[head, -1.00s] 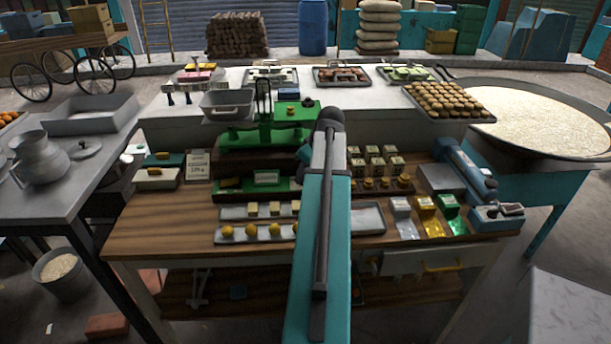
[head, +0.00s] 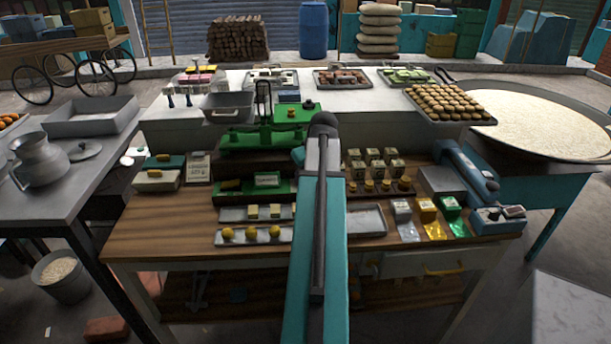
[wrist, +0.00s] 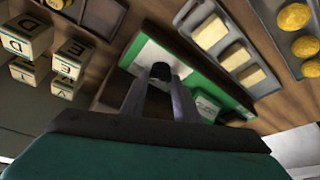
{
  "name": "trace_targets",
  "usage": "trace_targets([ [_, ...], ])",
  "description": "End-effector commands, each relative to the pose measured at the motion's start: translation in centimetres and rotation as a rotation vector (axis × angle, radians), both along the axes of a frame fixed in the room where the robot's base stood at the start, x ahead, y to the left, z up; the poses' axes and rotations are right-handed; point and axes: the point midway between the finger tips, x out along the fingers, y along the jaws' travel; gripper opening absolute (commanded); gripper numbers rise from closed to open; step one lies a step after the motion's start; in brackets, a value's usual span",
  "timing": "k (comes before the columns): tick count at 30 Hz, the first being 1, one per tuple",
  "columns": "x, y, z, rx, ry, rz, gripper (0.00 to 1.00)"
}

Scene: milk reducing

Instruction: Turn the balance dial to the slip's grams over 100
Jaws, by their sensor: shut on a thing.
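The green balance (head: 258,139) stands at the back of the wooden bench, with a long green box (head: 228,190) in front of it. In the wrist view, the box (wrist: 211,82) carries a pale plate (wrist: 146,54) with a small dark dial knob (wrist: 161,71). My gripper (wrist: 162,76) is shut on this knob, one finger on each side. My arm hides the knob and gripper in the head view. The slip (head: 198,168) stands left of the balance; its writing is too small to read surely. The dial's reading cannot be made out.
Trays of yellow balls (head: 256,234) and pale blocks (head: 251,212) lie in front of the box. Lettered cubes (head: 377,161) stand to the right of my arm. Green and pale boxes (head: 157,179) sit left of the slip.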

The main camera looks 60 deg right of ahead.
Motion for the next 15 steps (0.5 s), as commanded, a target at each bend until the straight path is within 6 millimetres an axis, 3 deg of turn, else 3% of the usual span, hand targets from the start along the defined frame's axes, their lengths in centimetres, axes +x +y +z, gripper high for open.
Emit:
trace_targets([
  [15,-0.08,0.04,0.28,0.0,-0.001,0.0,0.36],
])
